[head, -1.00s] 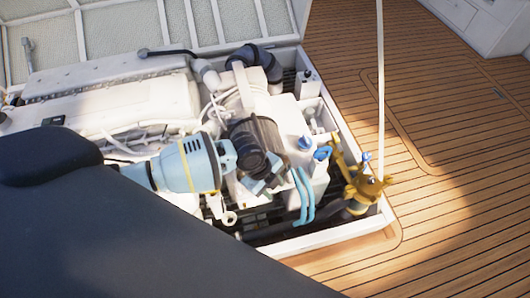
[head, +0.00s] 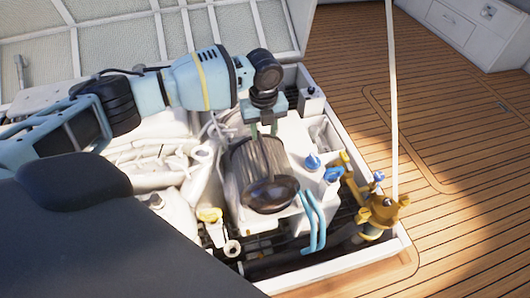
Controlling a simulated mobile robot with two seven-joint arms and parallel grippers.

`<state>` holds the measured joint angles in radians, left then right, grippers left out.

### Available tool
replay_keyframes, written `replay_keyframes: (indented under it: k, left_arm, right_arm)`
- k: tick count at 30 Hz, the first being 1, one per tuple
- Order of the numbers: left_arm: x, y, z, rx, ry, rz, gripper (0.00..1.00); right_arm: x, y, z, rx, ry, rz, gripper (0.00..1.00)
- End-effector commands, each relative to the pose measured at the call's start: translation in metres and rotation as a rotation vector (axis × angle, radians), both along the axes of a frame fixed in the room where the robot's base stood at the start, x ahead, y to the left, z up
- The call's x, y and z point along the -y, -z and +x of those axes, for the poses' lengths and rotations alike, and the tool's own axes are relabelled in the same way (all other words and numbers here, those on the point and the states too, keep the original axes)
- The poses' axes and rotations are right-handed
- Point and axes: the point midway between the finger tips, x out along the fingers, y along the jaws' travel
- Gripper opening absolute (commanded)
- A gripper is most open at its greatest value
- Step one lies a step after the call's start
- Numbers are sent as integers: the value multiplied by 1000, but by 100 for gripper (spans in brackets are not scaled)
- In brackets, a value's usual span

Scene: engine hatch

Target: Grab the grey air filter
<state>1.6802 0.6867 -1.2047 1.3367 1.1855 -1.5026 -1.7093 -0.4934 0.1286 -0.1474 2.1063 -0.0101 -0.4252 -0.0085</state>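The grey air filter (head: 258,170) is a dark ribbed cylinder with a round black end, seated on the white engine in the open hatch. My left arm reaches in from the left. My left gripper (head: 264,131) points down at the filter's far upper end. Its two fingers are apart, with a gap between them. The fingertips are close to the filter's top edge; I cannot tell whether they touch it. My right gripper is not in view.
Blue hoses (head: 313,222) and blue caps stand right of the filter. A brass-coloured fitting (head: 380,210) sits at the hatch's right corner beside a white pole (head: 391,100). The raised hatch lid (head: 110,45) is behind. Wooden deck (head: 450,190) lies clear at right.

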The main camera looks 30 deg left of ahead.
Motion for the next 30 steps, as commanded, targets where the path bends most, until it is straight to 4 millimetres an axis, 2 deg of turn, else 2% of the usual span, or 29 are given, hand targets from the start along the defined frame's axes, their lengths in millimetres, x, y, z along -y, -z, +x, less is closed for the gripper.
replay_keyframes:
  k: [6, 11, 21, 30]
  left_arm:
    - [1, 23, -1, -1, 0, 0, 37]
    - [1, 25, -1, 0, 0, 0, 37]
    - [5, 69, -6, -1, -2, 1, 37]
    - [5, 75, -6, 0, -2, 0, 37]
  right_arm:
    - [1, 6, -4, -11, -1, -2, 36]
    - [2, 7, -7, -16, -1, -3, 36]
    - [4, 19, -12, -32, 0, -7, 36]
    - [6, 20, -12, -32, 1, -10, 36]
